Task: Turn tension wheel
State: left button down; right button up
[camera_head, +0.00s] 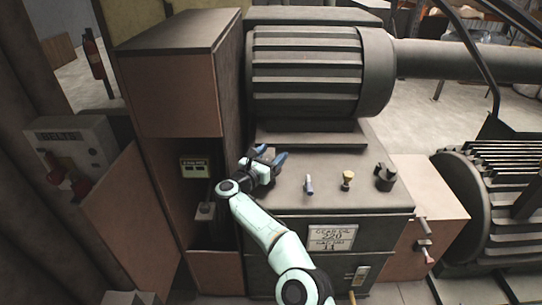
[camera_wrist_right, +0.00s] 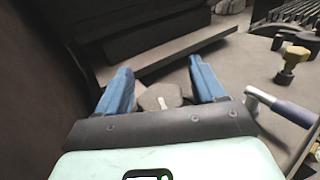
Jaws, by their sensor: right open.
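My right gripper (camera_head: 270,154) is open over the left part of the grey machine top, its blue fingers pointing towards the ribbed cylinder. In the right wrist view the gripper (camera_wrist_right: 159,72) has its fingers wide apart. A rounded grey-beige piece (camera_wrist_right: 160,97) lies between them, partly hidden by the gripper body. It may be the tension wheel, but I cannot tell for sure. I cannot see whether the fingers touch it. In the head view the arm and gripper hide this spot. My left gripper is out of view.
To the right stand a blue-handled lever (camera_head: 309,185), a yellow knob (camera_head: 347,178) and a dark knob (camera_head: 385,177). The ribbed cylinder (camera_head: 305,70) rises behind, and a brown cabinet (camera_head: 180,90) stands left. A "BELTS" box (camera_head: 75,150) with a red handle is further left.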

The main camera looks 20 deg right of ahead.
notch_tip(320, 180, up, 9)
jog(key=p, duration=0.3)
jog(key=shift+r+p, duration=0.15)
jog(key=shift+p, duration=0.2)
notch_tip(320, 180, up, 10)
jog(key=p, duration=0.5)
jog(key=shift+r+p, duration=0.25)
jog(key=shift+p, duration=0.15)
jog(key=shift+a+f, duration=0.1)
